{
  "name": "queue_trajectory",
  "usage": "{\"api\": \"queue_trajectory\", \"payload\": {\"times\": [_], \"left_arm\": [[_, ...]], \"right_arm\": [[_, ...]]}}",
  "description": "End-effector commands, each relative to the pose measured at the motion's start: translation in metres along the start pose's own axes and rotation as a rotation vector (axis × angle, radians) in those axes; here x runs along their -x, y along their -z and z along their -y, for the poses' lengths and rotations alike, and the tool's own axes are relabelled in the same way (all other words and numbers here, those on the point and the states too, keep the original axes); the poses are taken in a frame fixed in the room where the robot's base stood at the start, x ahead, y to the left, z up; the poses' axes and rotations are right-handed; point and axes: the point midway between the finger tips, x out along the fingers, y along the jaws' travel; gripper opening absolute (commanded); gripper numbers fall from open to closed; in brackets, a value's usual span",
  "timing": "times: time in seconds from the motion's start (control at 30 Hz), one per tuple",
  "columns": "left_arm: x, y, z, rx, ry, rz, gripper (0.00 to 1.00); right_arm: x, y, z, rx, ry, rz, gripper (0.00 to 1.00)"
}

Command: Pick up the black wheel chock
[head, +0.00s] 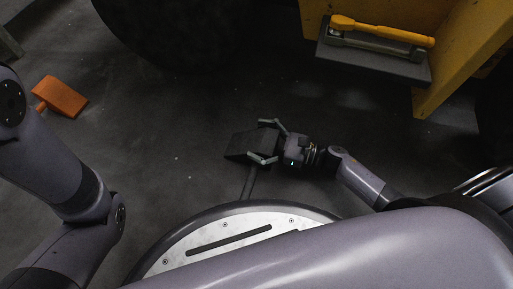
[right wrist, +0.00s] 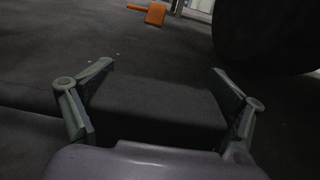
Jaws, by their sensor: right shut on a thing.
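The black wheel chock (head: 240,146) is a dark wedge-like block just beyond the front of my base in the head view. A thin dark bar (head: 248,184) runs from it toward my base. My right gripper (head: 263,142) is shut on the chock, one finger on each side. In the right wrist view the chock (right wrist: 158,100) fills the space between the two fingers (right wrist: 160,75). I cannot tell whether it touches the floor. My left arm shows at the left of the head view, but its gripper is out of sight.
An orange block with a short handle (head: 62,97) lies on the dark floor at left. A large black tyre (head: 180,30) stands at the back. A yellow machine (head: 455,65) at right has a grey step (head: 375,65) bearing a yellow-handled tool (head: 380,32). The middle floor is clear.

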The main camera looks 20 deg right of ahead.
Motion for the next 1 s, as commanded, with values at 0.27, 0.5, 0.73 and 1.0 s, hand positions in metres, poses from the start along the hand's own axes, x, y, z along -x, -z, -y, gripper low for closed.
{"api": "queue_trajectory", "payload": {"times": [0.27, 0.5, 0.73, 1.0], "left_arm": [[0.0, 0.0, 0.0, 0.0, 0.0, 0.001, 0.4], [0.0, 0.0, 0.0, 0.0, 0.0, 0.001, 0.4], [-0.001, -0.001, 0.0, 0.0, 0.0, 0.001, 0.4], [-0.013, -0.005, 0.003, 0.0, 0.0, 0.001, 0.4]], "right_arm": [[0.0, 0.0, 0.0, -0.001, 0.002, 0.0, 0.38], [-0.001, -0.002, 0.001, 0.001, 0.001, 0.005, 0.25], [-0.001, -0.003, 0.001, 0.0, 0.001, 0.005, 0.24], [-0.001, -0.021, 0.001, 0.002, 0.0, 0.006, 0.23]]}}
